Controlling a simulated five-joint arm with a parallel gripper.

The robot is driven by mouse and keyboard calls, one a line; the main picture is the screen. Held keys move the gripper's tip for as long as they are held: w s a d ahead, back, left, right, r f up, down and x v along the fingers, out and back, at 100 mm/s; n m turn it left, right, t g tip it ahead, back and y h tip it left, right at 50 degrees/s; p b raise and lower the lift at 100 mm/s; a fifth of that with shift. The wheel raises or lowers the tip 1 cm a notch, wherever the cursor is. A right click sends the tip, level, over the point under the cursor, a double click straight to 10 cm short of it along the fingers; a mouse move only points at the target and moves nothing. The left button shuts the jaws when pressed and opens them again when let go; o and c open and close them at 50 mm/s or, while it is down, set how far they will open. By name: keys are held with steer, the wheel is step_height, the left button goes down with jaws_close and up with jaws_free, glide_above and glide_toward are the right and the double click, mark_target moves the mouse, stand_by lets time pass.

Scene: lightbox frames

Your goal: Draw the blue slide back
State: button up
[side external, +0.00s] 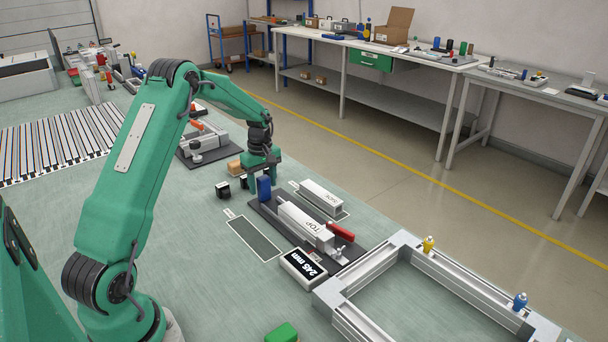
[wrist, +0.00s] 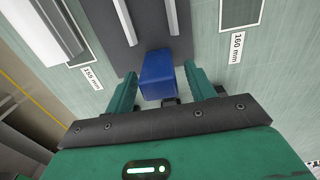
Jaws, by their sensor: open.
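The blue slide (side external: 264,188) is a small upright block at the near-arm end of a dark base plate (side external: 262,210). It also shows in the wrist view (wrist: 158,75), at the end of the plate between two pale rails. My gripper (side external: 262,166) is down at the slide. In the wrist view my gripper (wrist: 160,80) is open, with one green finger on each side of the slide. Narrow gaps seem to show beside the block; contact is not clear. A white bar marked TOP (side external: 300,222) lies on the same plate, in line with the slide.
A red-handled clamp (side external: 341,231) is at the plate's far end. A display reading 245 mm (side external: 303,268) stands beside it. A second white bar (side external: 322,196) lies behind, and an empty marked outline (side external: 255,238) in front. An aluminium frame (side external: 345,318) occupies the right.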

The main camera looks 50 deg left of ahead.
mark_target(263, 177)
step_height(263, 177, up, 7)
steer(key=shift+r, duration=0.1)
stand_by(0.4)
steer(key=shift+r, duration=0.1)
steer(key=shift+d+r, duration=0.1)
steer(key=s+d+r+m+t, duration=0.1)
steer(key=s+d+r+m, duration=0.3)
steer(key=d+r, duration=0.35)
steer(key=s+d+r+m+t, duration=0.1)
steer(key=s+d+r+m, duration=0.3)
steer(key=d+r, duration=0.3)
steer(key=s+d+f+m+t, duration=0.1)
steer(key=s+d+m+t, duration=0.2)
steer(key=s+d+m, duration=0.7)
steer(key=shift+s+d+t, duration=0.3)
steer(key=shift+s+d, duration=0.9)
steer(key=shift+s, duration=2)
